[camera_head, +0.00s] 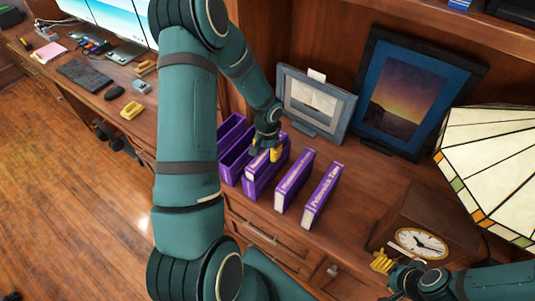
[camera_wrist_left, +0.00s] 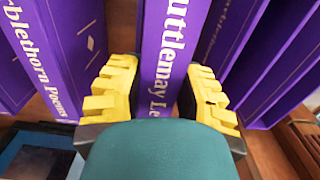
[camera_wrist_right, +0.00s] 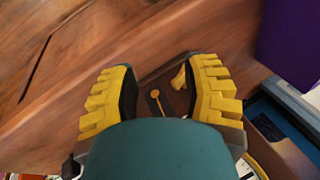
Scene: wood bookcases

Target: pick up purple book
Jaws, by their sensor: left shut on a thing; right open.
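My left gripper (camera_head: 266,150) is shut on a purple book (camera_head: 256,180) in the middle of a row on the desk. In the left wrist view, my left gripper's yellow fingers (camera_wrist_left: 158,95) flank this book's spine (camera_wrist_left: 162,70), which has white lettering partly reading "uttlemay". Two more purple books (camera_head: 294,180) (camera_head: 322,197) stand upright to its right in the head view. The one lettered "blethorn Poems" (camera_wrist_left: 60,50) is at left in the left wrist view. My right gripper (camera_head: 381,262) is open and empty near the clock; its spread fingers (camera_wrist_right: 160,95) also show in the right wrist view.
Purple open-topped holders (camera_head: 232,142) stand left of the held book. Framed pictures (camera_head: 318,103) (camera_head: 405,95) stand behind the row. A wooden clock (camera_head: 420,243) and a stained-glass lamp (camera_head: 495,165) are at right. Bare desk (camera_head: 355,190) lies between books and clock.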

